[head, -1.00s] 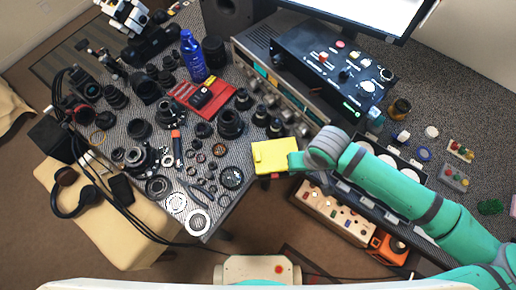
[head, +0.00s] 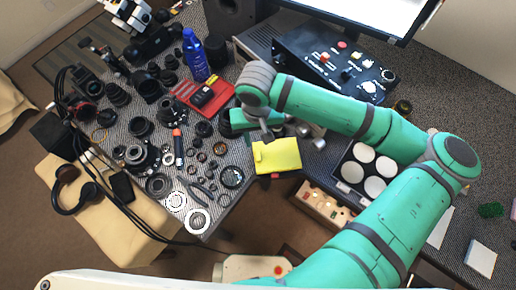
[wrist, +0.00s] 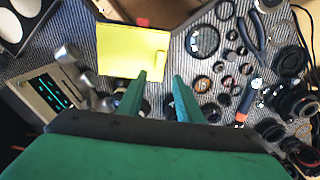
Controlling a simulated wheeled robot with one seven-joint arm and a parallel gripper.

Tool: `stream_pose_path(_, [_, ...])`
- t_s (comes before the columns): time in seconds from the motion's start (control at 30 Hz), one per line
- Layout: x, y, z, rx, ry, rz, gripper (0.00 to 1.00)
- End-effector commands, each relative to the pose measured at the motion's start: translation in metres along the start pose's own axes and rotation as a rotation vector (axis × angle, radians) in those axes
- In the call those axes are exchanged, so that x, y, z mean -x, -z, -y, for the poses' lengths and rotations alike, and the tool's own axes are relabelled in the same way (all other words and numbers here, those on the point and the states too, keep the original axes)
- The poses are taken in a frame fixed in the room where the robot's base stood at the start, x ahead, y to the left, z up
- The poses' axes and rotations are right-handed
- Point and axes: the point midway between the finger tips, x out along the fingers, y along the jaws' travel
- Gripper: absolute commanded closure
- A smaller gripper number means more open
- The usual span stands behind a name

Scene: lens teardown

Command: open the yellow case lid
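The yellow case (head: 280,156) lies at the front edge of the table in the head view, its flat lid looking closed. A small raised yellow tab sits near its left side. In the wrist view the case (wrist: 128,50) is just beyond my fingertips, and the tab shows near its lower right corner. My gripper (wrist: 160,77) is open, its two teal fingers apart with nothing between them. It points down over the tabletop beside the case's tab side. In the head view my wrist hides most of the fingers.
Several dark lens parts and rings (head: 160,187) lie left of the case. A red tray (head: 203,98) and a blue bottle (head: 194,54) stand behind. A black control box (head: 325,62) is at the back right. White discs (head: 374,187) lie to the right.

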Motion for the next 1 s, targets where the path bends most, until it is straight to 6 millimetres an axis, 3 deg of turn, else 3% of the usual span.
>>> stream_pose_path(0.3, [-0.057, -0.001, -0.001, -0.002, 0.001, 0.003, 0.67])
stream_pose_path(0.5, [-0.079, -0.001, -0.001, -0.003, 0.001, 0.001, 0.67])
stream_pose_path(0.9, [-0.087, -0.001, -0.002, -0.002, 0.000, 0.000, 0.67])
stream_pose_path(0.93, [-0.087, -0.001, -0.002, -0.002, 0.000, 0.000, 0.70])
stream_pose_path(1.0, [-0.086, -0.001, -0.002, -0.002, 0.000, 0.000, 0.86])
